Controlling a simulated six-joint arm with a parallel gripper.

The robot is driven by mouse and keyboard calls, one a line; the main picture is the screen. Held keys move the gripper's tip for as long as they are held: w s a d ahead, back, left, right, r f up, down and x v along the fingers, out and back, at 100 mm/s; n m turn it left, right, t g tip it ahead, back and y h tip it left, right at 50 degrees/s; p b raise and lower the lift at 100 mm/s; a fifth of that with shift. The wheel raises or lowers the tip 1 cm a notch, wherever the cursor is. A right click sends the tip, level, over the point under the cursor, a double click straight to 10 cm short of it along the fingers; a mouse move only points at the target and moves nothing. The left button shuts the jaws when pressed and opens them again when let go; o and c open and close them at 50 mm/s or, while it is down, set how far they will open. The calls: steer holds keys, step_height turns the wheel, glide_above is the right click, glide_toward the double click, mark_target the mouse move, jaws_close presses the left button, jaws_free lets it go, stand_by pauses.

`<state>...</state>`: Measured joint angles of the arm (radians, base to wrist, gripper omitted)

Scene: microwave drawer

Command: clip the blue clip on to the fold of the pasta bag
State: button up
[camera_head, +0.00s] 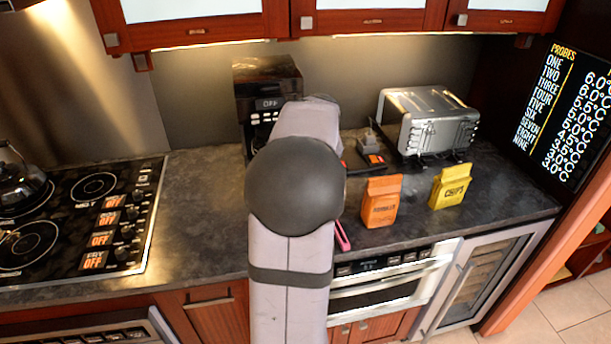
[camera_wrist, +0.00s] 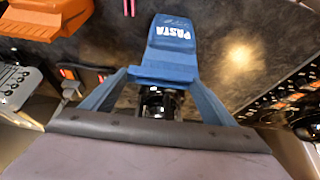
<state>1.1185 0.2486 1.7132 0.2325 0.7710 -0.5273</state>
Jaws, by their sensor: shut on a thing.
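The blue pasta bag (camera_wrist: 172,42), with white PASTA lettering, is at the top centre of the wrist view. In the head view it is hidden behind my arm. My gripper (camera_wrist: 164,82) reaches to the bag's near end, its two bluish fingers apart, with a blue bar between their tips. This bar appears to be the blue clip (camera_wrist: 163,74), lying across the bag's near end. Bar and bag are nearly the same blue, so I cannot tell whether the clip's jaws are around the fold. My gripper is hidden in the head view.
An orange bag (camera_head: 381,202) and a yellow CHIPS bag (camera_head: 451,187) stand to the right. A pink clip (camera_head: 342,236) lies near the front edge. A toaster oven (camera_head: 432,122) and a coffee maker (camera_head: 268,92) stand behind. A cooktop (camera_head: 85,215) is at left.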

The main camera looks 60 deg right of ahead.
steer(key=shift+s+a+f+g+y, duration=0.1)
steer(key=shift+s+a+f+y, duration=0.1)
steer(key=shift+f, duration=0.4)
steer(key=shift+s+a+f+g+y, duration=0.1)
steer(key=shift+a+f, duration=0.1)
steer(key=shift+f, duration=0.35)
steer(key=shift+s+a+f+g+y, duration=0.1)
steer(key=shift+s+a+f, duration=0.1)
steer(key=shift+f, duration=0.4)
steer(key=o, duration=0.8)
steer(key=shift+o, duration=1.2)
steer(key=shift+d, duration=0.1)
steer(key=shift+r, duration=0.1)
steer(key=shift+w+d+r+p, duration=0.15)
steer(key=shift+r+p, duration=0.45)
steer(key=shift+w+d+r+p, duration=0.1)
steer(key=shift+w+r+p, duration=0.1)
steer(key=shift+r+p, duration=0.35)
steer(key=shift+w+d+r+p, duration=0.15)
steer(key=shift+r+p, duration=0.45)
steer(key=shift+d+r+p, duration=0.15)
steer(key=shift+r+p, duration=1.45)
steer(key=shift+r, duration=0.7)
steer(key=shift+w, duration=0.1)
